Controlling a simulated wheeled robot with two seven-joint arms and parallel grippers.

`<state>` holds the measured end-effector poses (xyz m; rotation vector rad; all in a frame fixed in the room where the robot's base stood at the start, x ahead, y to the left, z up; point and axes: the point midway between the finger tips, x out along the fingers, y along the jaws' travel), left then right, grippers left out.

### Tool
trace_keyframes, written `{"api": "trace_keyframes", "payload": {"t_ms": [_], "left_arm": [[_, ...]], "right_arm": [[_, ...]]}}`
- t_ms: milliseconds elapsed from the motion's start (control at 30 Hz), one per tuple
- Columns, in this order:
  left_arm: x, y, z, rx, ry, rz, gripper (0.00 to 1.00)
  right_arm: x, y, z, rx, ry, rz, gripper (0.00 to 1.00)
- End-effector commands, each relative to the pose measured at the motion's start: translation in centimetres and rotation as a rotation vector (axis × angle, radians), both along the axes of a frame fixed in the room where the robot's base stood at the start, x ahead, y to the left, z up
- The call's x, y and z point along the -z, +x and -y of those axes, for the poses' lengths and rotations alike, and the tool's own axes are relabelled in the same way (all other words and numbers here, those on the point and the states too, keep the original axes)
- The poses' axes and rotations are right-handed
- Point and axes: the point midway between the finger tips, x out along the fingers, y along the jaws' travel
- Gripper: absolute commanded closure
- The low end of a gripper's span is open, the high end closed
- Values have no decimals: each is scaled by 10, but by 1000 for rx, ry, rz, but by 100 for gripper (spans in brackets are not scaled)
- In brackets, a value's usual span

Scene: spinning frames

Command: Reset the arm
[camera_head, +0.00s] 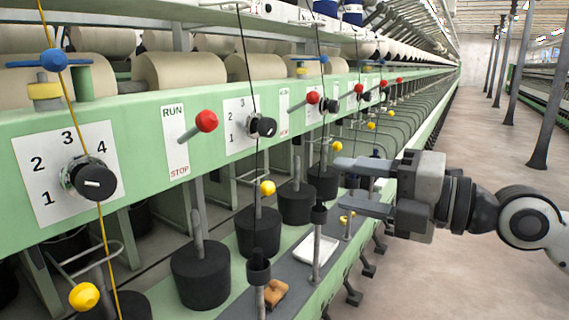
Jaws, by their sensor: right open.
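My right gripper (338,183) comes in from the right side of the head view. Its two grey fingers point left and are apart, with no object visible between them. It hovers in front of the green spinning frame (140,105), above the lower ledge with the black cylinders. My right arm (525,220) runs out to the right edge. My left gripper and arm are not in the view.
The frame carries red-knobbed levers (206,121), black dials (95,182) and yellow balls (267,188). Black cylinders (200,275), a white tray (306,250) and a small brown piece (275,292) are on the lower ledge. The aisle floor (470,130) at right is clear beside dark posts.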

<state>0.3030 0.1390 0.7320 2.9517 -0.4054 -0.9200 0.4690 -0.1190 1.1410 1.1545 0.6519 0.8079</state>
Motion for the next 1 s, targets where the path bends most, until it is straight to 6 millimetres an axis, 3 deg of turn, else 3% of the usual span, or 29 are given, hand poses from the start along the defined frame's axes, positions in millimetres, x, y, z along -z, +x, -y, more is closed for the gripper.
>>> {"api": "trace_keyframes", "payload": {"t_ms": [33, 133, 333, 533, 700, 833, 1000], "left_arm": [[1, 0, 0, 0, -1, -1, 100], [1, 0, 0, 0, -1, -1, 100], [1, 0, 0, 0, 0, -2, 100], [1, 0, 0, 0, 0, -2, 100], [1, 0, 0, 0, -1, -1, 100], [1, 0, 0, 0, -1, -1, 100], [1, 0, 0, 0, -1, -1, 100]], "right_arm": [[30, -1, -14, -10, 58, -106, 49], [79, -4, -34, 8, 192, -317, 49], [173, -21, -53, 144, 509, -742, 49], [274, -56, -41, 426, 875, -1145, 49], [353, -108, -12, 746, 1161, -1385, 49], [391, -145, 8, 941, 1304, -1466, 49], [409, -166, 19, 1046, 1374, -1493, 49]]}}
